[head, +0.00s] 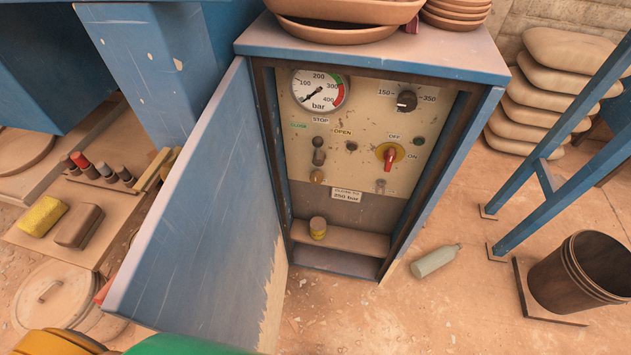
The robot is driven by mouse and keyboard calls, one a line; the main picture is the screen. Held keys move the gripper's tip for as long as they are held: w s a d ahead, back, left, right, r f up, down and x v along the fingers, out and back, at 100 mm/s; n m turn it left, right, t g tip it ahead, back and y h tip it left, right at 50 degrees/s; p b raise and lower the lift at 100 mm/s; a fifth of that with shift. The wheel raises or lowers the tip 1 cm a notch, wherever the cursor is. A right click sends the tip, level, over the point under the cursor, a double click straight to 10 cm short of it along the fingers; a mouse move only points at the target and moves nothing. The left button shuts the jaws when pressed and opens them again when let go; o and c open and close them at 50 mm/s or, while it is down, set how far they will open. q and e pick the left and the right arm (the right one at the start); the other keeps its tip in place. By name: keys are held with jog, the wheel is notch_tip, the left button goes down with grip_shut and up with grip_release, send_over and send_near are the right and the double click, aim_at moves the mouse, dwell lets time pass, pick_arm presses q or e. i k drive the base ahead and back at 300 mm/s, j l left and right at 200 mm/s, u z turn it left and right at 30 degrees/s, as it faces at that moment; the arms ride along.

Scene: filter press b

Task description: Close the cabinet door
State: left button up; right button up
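The blue cabinet (372,45) stands in the middle of the head view. Its front is uncovered and shows a control panel (300,147) with a round pressure gauge, a selector dial, a red switch and small buttons. The blue cabinet door (205,215) hangs wide open on the left side of the cabinet and swings out toward me. Its lower edge has worn paint. Neither of my grippers shows in this view, and nothing is seen touching the door.
Clay bowls (345,12) stand on the cabinet top. A small jar (318,227) sits on the inside shelf. A bottle (435,261) lies on the floor at right, near a dark bucket (580,272) and stacked sacks (550,95). Floor before the cabinet looks clear.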

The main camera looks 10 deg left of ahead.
aim_at(208, 259)
jog(key=k+j+z, duration=0.25)
jog(key=k+j, duration=0.5)
jog(key=j, duration=0.15)
jog(key=k+j+z, duration=0.1)
jog(key=j, duration=0.2)
jog(key=k+j+z, duration=0.1)
jog(key=j, duration=0.2)
jog(key=k+j, duration=0.1)
jog(key=j, duration=0.2)
jog(key=k+l+z, duration=0.15)
jog(key=k, duration=0.1)
